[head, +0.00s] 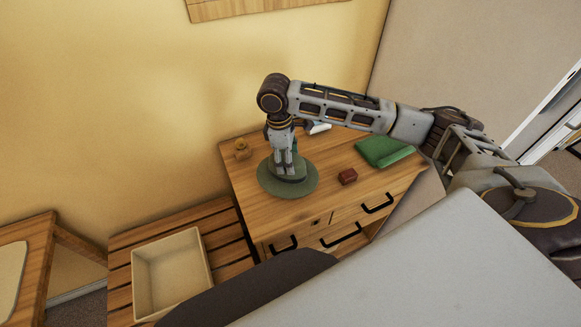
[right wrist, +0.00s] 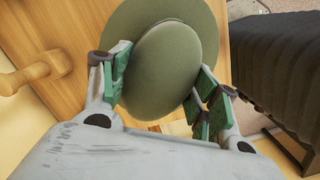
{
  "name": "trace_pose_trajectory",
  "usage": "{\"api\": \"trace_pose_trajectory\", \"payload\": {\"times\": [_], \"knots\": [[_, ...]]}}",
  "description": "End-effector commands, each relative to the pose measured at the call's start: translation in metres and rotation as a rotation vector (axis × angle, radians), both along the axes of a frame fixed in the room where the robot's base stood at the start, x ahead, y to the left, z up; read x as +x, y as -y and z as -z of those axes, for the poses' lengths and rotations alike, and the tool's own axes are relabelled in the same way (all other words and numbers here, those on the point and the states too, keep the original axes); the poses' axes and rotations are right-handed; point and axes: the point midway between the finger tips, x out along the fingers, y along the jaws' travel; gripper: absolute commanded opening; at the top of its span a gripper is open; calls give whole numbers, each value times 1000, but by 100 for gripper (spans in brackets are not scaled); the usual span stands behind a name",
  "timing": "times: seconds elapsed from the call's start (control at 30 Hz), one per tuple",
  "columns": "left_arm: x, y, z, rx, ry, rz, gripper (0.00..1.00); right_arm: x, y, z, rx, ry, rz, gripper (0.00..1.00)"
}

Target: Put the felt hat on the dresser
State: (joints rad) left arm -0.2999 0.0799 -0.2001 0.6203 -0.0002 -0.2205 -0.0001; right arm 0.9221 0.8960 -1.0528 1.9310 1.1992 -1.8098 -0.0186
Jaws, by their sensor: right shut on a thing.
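The green felt hat (head: 306,185) is at the left front of the wooden dresser (head: 330,205), brim level, over or on its top; I cannot tell whether it touches. My right gripper (head: 287,170) comes down on it from above. In the right wrist view the hat (right wrist: 168,65) shows its round crown between the two green-padded fingers of the right gripper (right wrist: 162,85), which is shut on it. The left gripper is not in view.
A slatted bench (head: 222,247) with a cream bin (head: 202,252) stands left of the dresser.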

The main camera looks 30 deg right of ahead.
Motion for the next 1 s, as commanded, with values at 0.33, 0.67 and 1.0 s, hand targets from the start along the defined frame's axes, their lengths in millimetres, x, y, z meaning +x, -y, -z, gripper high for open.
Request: {"api": "trace_pose_trajectory", "payload": {"times": [0.33,0.67,1.0], "knots": [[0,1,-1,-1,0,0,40,0,0,18,0,0,0,23],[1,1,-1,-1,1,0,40,0,0,26,-2,-1,0,23],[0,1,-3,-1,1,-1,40,0,0,55,-1,1,-1,23]]}}
